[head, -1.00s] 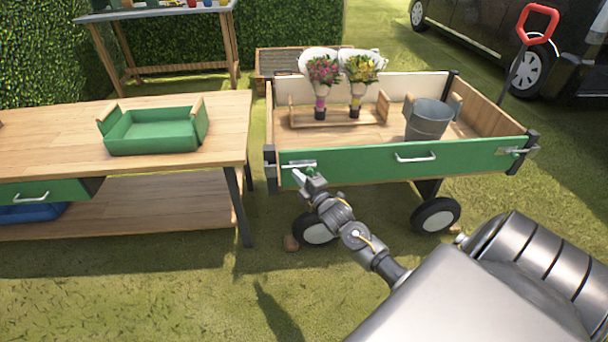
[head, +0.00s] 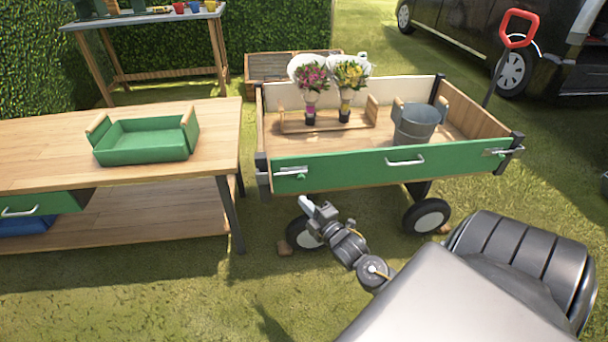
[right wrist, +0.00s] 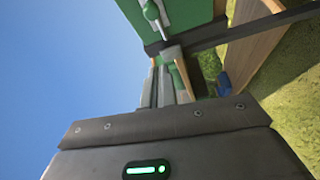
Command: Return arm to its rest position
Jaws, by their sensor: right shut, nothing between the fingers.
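My right gripper (head: 311,208) is in front of the wagon's green front panel (head: 345,172), a little below its left end. It is shut and empty, and apart from the panel's left latch (head: 290,172). In the right wrist view the gripper fingers (right wrist: 170,85) point toward the green panel (right wrist: 190,15) and a latch (right wrist: 155,15). The wagon's front panel is upright. My left gripper is not in view.
The wagon holds two flower bouquets (head: 349,78) in a wooden carrier (head: 290,127) and a metal bucket (head: 417,123). A wooden table (head: 210,150) with a green tray (head: 145,155) stands on the left. Grass (head: 180,290) lies open in front.

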